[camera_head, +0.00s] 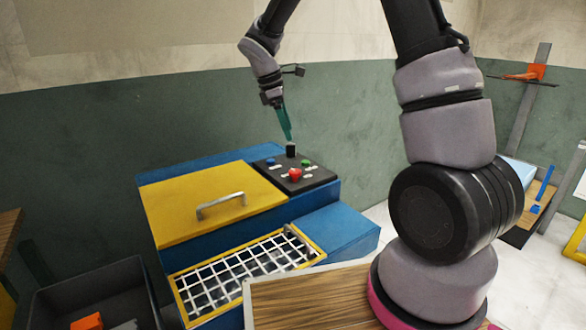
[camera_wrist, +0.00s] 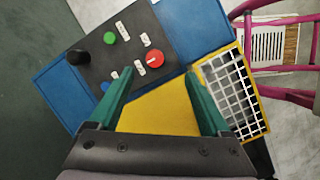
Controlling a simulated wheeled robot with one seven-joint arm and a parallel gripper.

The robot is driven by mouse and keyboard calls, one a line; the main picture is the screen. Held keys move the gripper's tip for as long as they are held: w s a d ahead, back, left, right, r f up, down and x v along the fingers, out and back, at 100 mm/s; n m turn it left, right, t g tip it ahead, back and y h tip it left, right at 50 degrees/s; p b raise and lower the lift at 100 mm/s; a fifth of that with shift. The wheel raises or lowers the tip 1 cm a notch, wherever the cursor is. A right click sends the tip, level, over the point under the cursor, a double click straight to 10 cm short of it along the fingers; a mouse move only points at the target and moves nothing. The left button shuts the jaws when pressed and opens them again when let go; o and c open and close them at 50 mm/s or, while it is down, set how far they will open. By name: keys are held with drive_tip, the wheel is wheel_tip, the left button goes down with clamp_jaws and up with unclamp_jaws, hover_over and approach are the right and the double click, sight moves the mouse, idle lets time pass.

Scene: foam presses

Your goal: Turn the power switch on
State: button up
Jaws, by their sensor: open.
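The control panel (camera_head: 312,184) is a dark plate on top of the blue machine. It bears a black upright knob (camera_head: 291,150), which looks like the power switch, a red button (camera_head: 295,174), a green button (camera_head: 306,162) and a blue button (camera_head: 270,162). In the wrist view the black knob (camera_wrist: 79,61) is at the upper left, left of both fingers, and the red button (camera_wrist: 156,58) lies between the fingertips. My gripper (camera_wrist: 159,73) has teal fingers, spread and empty. In the head view my gripper (camera_head: 289,138) appears above the panel, close to the knob.
The machine has a yellow lid (camera_head: 205,203) with a grey handle and a white grid (camera_head: 247,270) in a yellow frame. A dark bin (camera_head: 95,290) stands at the lower left. A wooden-topped surface (camera_head: 310,300) is in front. A green wall rises behind.

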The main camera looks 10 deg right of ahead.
drive_tip(key=n, duration=0.2)
approach(295, 171)
drive_tip(key=a+r, duration=0.2)
drive_tip(key=shift+h, duration=0.4)
drive_tip(key=x, duration=1.1)
drive_tip(key=shift+w+d, duration=0.1)
drive_tip(key=shift+d, duration=0.1)
clamp_jaws()
